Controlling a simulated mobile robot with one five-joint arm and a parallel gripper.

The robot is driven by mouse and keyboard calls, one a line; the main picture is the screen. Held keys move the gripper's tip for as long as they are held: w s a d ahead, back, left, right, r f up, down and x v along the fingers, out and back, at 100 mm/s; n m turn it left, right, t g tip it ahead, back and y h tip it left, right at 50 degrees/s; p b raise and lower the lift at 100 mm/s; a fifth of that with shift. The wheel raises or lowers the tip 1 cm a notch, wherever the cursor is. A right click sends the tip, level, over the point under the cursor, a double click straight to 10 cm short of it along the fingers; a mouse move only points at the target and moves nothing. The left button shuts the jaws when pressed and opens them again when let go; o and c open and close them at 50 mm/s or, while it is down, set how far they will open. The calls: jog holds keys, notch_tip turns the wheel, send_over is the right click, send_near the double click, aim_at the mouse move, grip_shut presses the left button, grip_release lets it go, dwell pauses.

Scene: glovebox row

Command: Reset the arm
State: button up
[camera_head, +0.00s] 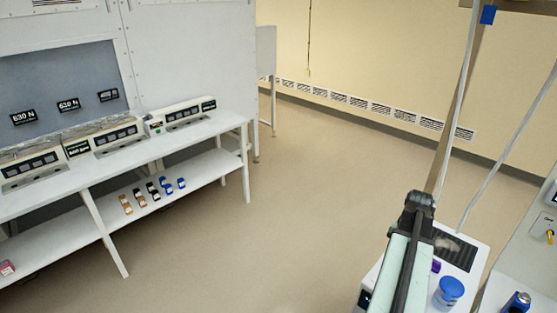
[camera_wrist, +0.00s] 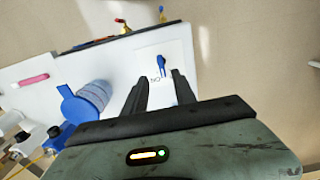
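My arm (camera_head: 407,255) reaches forward from the bottom of the head view, over a white surface at the lower right. My gripper (camera_wrist: 158,86) shows in the wrist view with its two dark fingers apart and nothing between them. Past the fingertips is a white panel with a small blue part (camera_wrist: 161,64) and partly hidden lettering. A blue-lidded container (camera_wrist: 92,98) stands left of the fingers, apart from them; it also shows in the head view (camera_head: 448,292). The fingertips cannot be made out in the head view.
A white bench (camera_head: 100,162) on the left carries instruments; its lower shelf holds several small coloured items (camera_head: 153,190). A blue item (camera_head: 517,303) is at the lower right corner. A pink item (camera_wrist: 32,79) lies left in the wrist view. The middle floor is clear.

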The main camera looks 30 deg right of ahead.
jog(key=w+a+f+n+b, duration=0.1)
jog(key=w+a+n, duration=0.5)
jog(key=w+a, duration=1.5)
jog(key=w+a+n, duration=0.1)
jog(key=a+n, duration=0.7)
jog(key=a, duration=2.1)
jog(key=shift+a+f+b, duration=0.3)
jog(key=shift+f+b, duration=0.15)
